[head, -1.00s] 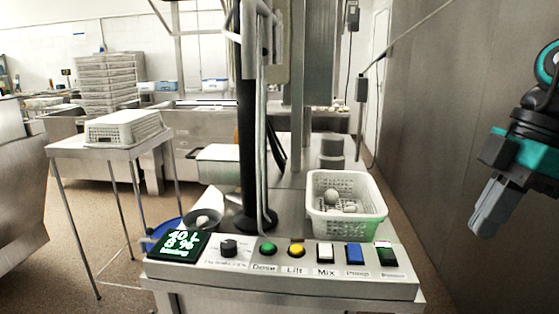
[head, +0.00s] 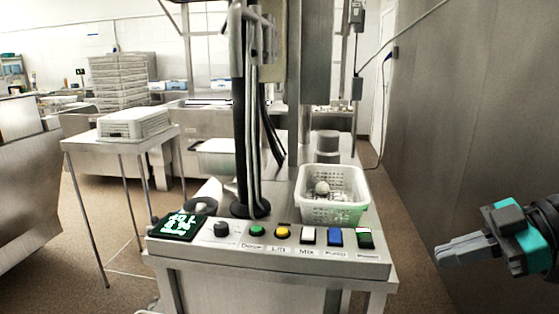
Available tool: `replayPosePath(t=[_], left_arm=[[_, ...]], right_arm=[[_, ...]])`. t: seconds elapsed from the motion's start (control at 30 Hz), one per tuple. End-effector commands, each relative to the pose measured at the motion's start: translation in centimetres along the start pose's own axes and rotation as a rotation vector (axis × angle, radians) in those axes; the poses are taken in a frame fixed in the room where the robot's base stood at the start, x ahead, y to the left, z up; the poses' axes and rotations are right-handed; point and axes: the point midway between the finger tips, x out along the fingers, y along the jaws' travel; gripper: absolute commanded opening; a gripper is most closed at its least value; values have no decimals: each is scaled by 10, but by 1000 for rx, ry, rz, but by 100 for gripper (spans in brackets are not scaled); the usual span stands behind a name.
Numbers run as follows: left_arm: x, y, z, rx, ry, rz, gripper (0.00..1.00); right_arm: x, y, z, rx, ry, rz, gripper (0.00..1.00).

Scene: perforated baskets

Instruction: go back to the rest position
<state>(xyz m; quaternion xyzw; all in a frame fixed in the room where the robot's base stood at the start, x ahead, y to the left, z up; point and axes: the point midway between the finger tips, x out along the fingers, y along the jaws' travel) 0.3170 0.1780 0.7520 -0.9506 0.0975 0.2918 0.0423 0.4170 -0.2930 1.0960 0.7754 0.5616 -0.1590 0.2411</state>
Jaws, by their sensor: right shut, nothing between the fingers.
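My right gripper (head: 462,250) shows at the right edge of the head view, teal and grey. It is shut with nothing in it, and its fingers point left. It is in free air to the right of the control panel (head: 265,256), apart from the panel and the basket. My left gripper is not in view.
A white perforated basket (head: 338,212) with a few pale items stands behind the panel's buttons. A dark post (head: 243,120) with hoses rises at the middle. A side table (head: 88,143) stands at left. A grey wall (head: 470,110) closes off the right side.

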Motion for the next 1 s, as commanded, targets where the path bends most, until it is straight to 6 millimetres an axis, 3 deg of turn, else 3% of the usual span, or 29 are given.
replayPosePath(t=[0.2,0.47,0.57,0.73,0.83,1.0], left_arm=[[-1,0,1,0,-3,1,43],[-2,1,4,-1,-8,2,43],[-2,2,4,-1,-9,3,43],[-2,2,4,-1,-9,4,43],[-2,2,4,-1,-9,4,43],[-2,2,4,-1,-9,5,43]], right_arm=[[32,3,50,46,253,296,0],[72,-16,125,193,296,661,0],[93,-35,155,278,250,772,0],[138,-83,199,443,117,889,0],[168,-117,215,544,26,907,0],[213,-167,223,673,-97,873,0]])
